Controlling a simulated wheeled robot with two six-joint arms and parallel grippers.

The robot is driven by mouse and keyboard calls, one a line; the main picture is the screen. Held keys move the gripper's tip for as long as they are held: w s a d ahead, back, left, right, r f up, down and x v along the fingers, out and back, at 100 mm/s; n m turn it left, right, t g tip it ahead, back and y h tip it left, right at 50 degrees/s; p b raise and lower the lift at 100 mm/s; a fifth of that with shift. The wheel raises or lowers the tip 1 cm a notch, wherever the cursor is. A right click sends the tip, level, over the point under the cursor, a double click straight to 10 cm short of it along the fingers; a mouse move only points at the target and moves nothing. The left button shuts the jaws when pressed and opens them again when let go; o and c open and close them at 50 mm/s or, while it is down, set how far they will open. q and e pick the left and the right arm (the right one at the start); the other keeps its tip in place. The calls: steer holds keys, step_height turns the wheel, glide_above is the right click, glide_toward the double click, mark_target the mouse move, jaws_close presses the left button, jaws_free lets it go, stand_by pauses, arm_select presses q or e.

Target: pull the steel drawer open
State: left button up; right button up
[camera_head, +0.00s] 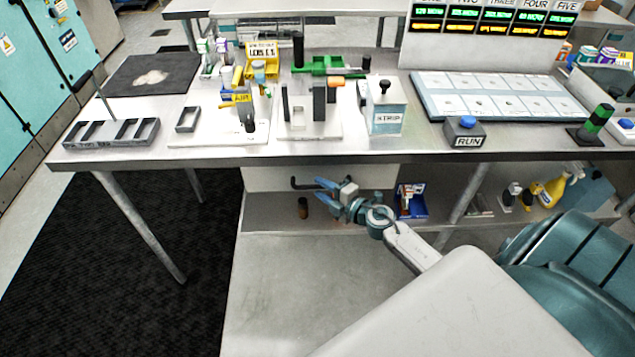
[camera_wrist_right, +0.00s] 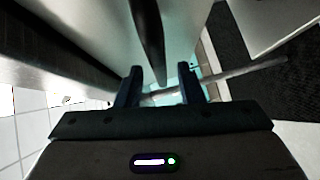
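The steel drawer (camera_head: 265,179) is a pale front under the bench top, and it appears closed. Its dark bar handle (camera_head: 302,186) sticks out near the middle. My right gripper (camera_head: 319,188) is at the handle's right end, with blue fingers pointing left towards it. In the right wrist view the two fingers (camera_wrist_right: 160,76) stand apart. The dark handle (camera_wrist_right: 148,40) shows ahead of them, its near end roughly in line with the gap. I cannot tell whether a finger touches it. My left gripper is not in view.
The bench edge (camera_head: 350,158) runs above my right gripper. A low shelf (camera_head: 270,215) below holds a small brown bottle (camera_head: 303,208) and a blue bin (camera_head: 411,203). The floor in front of the drawer (camera_head: 290,285) is clear.

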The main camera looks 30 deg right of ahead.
steer(key=shift+x, duration=1.15)
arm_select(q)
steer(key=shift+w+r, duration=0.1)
arm_select(e)
jaws_close()
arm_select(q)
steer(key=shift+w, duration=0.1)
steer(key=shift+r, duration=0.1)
arm_select(e)
steer(key=shift+s, duration=0.15)
